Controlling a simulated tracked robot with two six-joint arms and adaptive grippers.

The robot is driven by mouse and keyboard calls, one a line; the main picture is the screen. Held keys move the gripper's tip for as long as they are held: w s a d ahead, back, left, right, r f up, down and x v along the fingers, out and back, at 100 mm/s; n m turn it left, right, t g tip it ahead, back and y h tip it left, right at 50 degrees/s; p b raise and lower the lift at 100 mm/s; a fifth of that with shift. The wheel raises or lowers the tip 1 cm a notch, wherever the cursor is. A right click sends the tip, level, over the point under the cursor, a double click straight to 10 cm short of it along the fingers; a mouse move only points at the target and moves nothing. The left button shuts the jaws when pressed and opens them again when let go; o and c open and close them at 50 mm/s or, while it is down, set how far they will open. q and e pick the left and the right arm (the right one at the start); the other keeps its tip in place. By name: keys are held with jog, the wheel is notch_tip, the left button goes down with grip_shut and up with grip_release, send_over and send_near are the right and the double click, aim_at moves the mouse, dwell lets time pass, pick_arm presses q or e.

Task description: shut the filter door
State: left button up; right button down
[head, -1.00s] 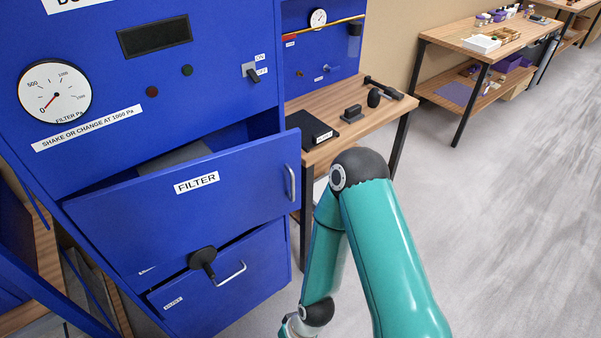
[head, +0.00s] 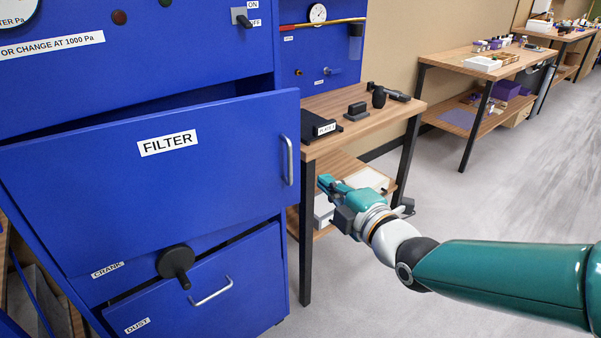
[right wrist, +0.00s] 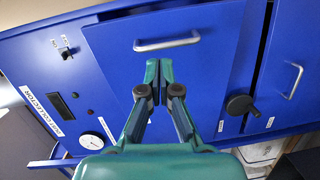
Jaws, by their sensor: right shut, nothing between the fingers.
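The blue filter door (head: 225,160), labelled FILTER, stands ajar on the blue cabinet (head: 180,60). A dark gap shows above its top edge, and its right edge stands out from the cabinet front. Its metal handle (head: 287,160) is near that right edge. My right gripper (head: 325,184) is shut and empty, to the right of the door and apart from it in the head view. In the right wrist view, the shut fingertips (right wrist: 158,70) point toward the door (right wrist: 205,65), just below its handle (right wrist: 167,42) in the picture. My left gripper is out of view.
A black crank knob (head: 174,263) sticks out below the door, above a dust drawer (head: 200,290) with a handle. A wooden bench (head: 350,131) with small dark tools stands right of the cabinet, close behind my right gripper. The grey floor at right is clear.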

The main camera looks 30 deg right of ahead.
jog(key=r, duration=0.1)
pick_arm(q)
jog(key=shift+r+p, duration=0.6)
jog(key=shift+p, duration=0.45)
pick_arm(e)
jog(key=n, duration=0.1)
send_near(295, 141)
jog(key=shift+t, duration=0.3)
jog(key=w, duration=0.7)
jog(key=shift+d+f, duration=0.25)
jog(key=shift+d, duration=0.05)
